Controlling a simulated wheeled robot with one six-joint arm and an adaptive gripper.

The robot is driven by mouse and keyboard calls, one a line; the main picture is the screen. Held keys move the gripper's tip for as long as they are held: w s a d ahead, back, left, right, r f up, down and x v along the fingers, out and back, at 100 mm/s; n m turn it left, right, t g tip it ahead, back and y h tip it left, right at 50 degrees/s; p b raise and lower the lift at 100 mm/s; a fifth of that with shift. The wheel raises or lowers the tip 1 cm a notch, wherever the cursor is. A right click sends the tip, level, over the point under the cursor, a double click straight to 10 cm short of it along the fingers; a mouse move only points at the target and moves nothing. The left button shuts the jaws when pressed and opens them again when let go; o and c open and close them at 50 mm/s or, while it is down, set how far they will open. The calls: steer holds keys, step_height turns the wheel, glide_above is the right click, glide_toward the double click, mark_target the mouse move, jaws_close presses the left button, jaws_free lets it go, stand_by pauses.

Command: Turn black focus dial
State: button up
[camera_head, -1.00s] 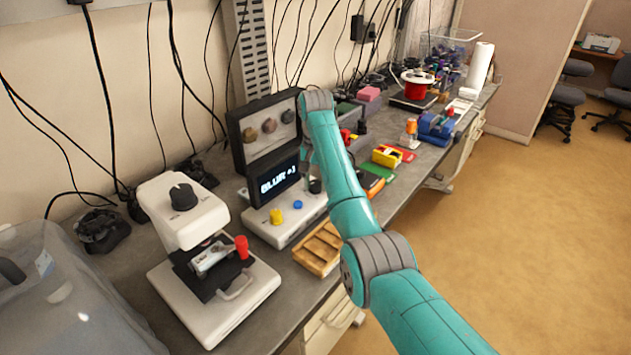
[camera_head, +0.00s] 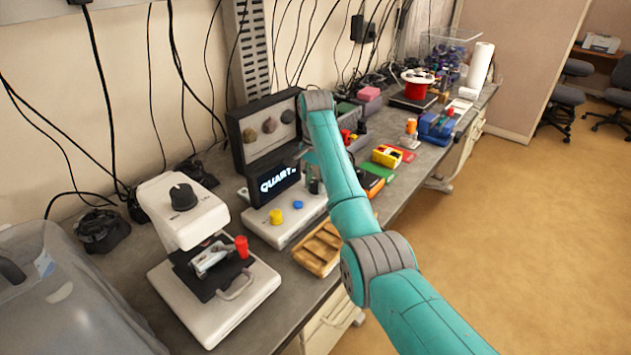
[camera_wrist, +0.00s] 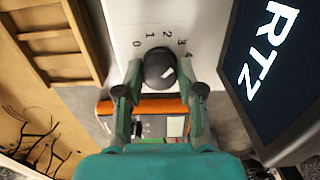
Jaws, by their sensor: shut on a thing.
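A black dial (camera_wrist: 160,66) sits on the white console (camera_head: 262,228), ringed by printed numbers from 0 to 4. My gripper (camera_wrist: 160,88) is shut on the dial, with one finger on either side in the wrist view. A pale mark shows on the dial's lower right. In the head view my arm mostly hides the gripper and dial.
A yellow button (camera_head: 276,217) and a blue button (camera_head: 298,205) are on the console. A wooden tray (camera_head: 315,262) lies in front of it. Sample discs (camera_head: 270,126) show in the dark panel behind. A grey bin (camera_head: 70,300) stands at the left.

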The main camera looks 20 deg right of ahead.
steer(key=o, duration=1.1)
steer(key=shift+o, duration=0.2)
steer(key=shift+n, duration=0.3)
